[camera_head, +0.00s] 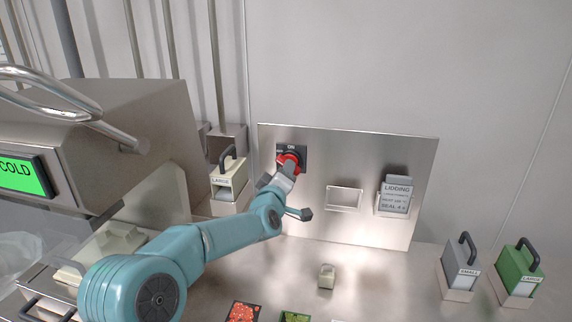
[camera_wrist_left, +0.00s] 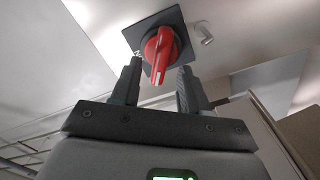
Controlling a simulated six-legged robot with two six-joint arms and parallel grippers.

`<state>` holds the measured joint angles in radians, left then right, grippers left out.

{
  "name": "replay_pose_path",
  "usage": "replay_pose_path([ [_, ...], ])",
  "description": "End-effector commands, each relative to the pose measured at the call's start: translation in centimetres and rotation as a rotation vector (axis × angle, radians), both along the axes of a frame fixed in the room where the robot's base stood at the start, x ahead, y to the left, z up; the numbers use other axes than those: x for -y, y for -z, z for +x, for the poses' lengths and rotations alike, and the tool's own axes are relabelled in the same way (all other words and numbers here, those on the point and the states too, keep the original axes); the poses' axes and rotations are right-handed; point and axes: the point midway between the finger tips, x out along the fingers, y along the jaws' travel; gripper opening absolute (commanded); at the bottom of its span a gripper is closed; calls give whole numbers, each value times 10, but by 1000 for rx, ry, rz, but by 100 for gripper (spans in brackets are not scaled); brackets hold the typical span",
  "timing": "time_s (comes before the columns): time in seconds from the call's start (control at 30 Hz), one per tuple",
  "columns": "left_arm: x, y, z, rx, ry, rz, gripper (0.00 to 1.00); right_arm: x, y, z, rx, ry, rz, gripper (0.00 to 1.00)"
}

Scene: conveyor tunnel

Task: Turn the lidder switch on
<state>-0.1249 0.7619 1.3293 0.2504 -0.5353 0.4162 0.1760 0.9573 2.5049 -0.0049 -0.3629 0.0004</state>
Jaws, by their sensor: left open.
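The lidder switch is a red rotary knob (camera_head: 291,157) on a dark square plate marked ON, at the upper left of a steel wall panel (camera_head: 320,160). In the left wrist view the red knob (camera_wrist_left: 160,52) shows its raised handle with a pale line, pointing down in the picture and slightly tilted. My left gripper (camera_head: 288,166) is at the knob and partly hides it. In the left wrist view its two dark fingers (camera_wrist_left: 158,72) are open, one on each side of the knob's handle, with gaps visible. My right gripper is not in view.
The panel also has an empty framed slot (camera_head: 344,198) and a lidding card (camera_head: 395,198). Below lies a steel counter with a small pale block (camera_head: 327,276) and food trays (camera_head: 243,312). Handled blocks, grey (camera_head: 460,268) and green (camera_head: 518,272), stand right. A machine (camera_head: 130,130) with a COLD display is left.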

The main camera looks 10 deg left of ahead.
Motion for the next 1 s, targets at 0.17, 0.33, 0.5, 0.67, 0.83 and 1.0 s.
replay_pose_path([
  [0.17, 0, -1, 20, -1, -2, 1, 45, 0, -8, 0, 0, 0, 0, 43],
  [0.33, 1, 0, 27, 0, -2, 0, 45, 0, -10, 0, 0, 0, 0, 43],
  [0.5, 1, 0, 28, -1, -2, 0, 45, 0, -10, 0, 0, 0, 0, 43],
  [0.67, 1, 0, 27, 0, -1, 0, 25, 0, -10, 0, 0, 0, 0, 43],
  [0.83, 1, 0, 27, 0, -1, 0, 0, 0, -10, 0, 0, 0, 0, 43],
  [1.0, 1, 0, 27, 0, -1, 9, 0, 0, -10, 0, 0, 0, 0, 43],
])
